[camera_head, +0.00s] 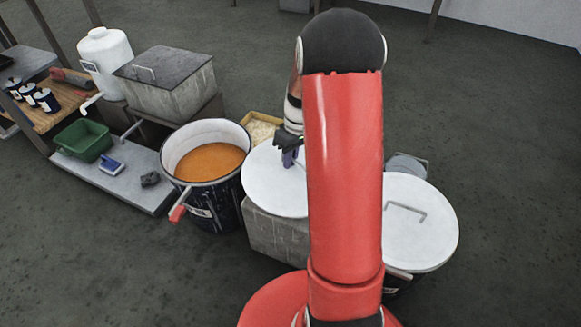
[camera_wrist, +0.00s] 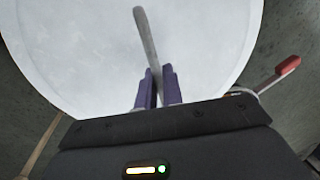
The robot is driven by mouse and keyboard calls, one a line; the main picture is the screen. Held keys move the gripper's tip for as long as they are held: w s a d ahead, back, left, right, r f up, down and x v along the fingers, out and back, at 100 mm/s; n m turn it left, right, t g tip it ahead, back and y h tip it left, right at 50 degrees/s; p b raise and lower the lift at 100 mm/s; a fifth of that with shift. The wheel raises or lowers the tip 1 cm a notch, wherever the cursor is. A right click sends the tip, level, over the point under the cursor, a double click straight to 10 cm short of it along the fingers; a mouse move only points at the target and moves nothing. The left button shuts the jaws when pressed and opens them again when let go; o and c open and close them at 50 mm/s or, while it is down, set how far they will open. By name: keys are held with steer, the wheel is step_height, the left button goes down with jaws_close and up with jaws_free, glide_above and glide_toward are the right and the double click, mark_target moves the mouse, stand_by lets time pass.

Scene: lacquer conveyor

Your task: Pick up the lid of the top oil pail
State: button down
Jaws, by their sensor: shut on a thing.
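A round white lid (camera_head: 262,190) with a bar handle is left of my red arm in the head view, over a grey block. My gripper (camera_head: 290,157), with purple fingers, is at its handle. In the wrist view the white lid (camera_wrist: 80,50) fills the upper picture, and my gripper (camera_wrist: 160,85) is shut on its grey handle (camera_wrist: 146,38). I cannot tell whether the lid rests on the block or hangs just above it. Left of it stands an open dark pail (camera_head: 207,200) of orange liquid. My arm hides part of the lid.
A second white-lidded pail (camera_head: 422,235) stands right of my arm. The grey block (camera_head: 275,235) is below the held lid. At left are a lidded grey box (camera_head: 165,85), a white jug (camera_head: 103,55), a green bin (camera_head: 83,140) and a low slab (camera_head: 125,180). The floor beyond is clear.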

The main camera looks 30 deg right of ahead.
step_height(320, 180, up, 14)
steer(key=p, duration=0.1)
steer(key=shift+p, duration=0.35)
